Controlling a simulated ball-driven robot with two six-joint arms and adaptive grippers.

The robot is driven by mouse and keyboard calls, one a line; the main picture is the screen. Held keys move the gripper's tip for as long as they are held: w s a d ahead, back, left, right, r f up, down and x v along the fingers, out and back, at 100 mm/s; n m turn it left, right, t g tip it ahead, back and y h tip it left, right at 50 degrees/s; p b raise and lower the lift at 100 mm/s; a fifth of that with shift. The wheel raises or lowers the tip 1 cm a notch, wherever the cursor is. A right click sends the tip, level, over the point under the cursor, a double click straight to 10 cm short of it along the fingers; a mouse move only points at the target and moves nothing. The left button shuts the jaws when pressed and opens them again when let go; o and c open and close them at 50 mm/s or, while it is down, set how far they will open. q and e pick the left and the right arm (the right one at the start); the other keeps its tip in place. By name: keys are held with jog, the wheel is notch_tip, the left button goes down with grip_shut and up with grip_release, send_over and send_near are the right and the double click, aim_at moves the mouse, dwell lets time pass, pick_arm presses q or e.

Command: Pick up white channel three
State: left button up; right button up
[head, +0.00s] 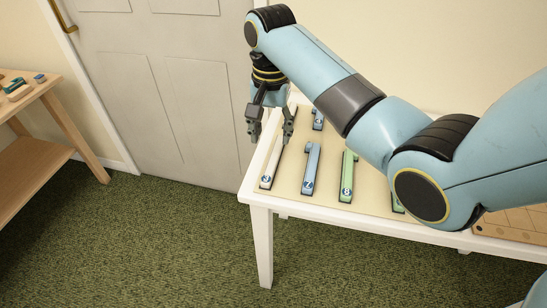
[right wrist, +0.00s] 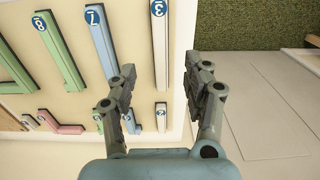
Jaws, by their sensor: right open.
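A long white channel with a round blue label reading 3 (right wrist: 159,50) runs lengthwise between the fingers of my right gripper in the right wrist view. In the head view the white channel (head: 272,165) lies along the left edge of a white-framed table (head: 256,200), its label at the near end. My right gripper (head: 269,130) hangs at the channel's far part, fingers pointing down. It is open and empty, and its fingers (right wrist: 160,70) are apart on either side of the channel. I cannot tell the remaining height. My left gripper is out of view.
A blue channel labelled 7 (right wrist: 100,42) and a green one labelled 8 (right wrist: 62,52) lie beside the white one. Shorter pieces, including a white one (right wrist: 161,117) and a pink one (right wrist: 68,128), lie farther back. A wooden bench (head: 45,148) stands at left.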

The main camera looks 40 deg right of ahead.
send_over(272, 162)
jog(key=f, duration=0.4)
jog(key=shift+s+a+f, duration=0.15)
jog(key=shift+s, duration=0.05)
jog(key=f, duration=0.2)
jog(key=f+b, duration=0.1)
jog(key=f, duration=0.2)
jog(key=shift+w+d+f, duration=0.2)
jog(key=shift+w+f, duration=0.05)
jog(key=shift+f, duration=0.1)
jog(key=shift+c, duration=0.3)
grip_shut()
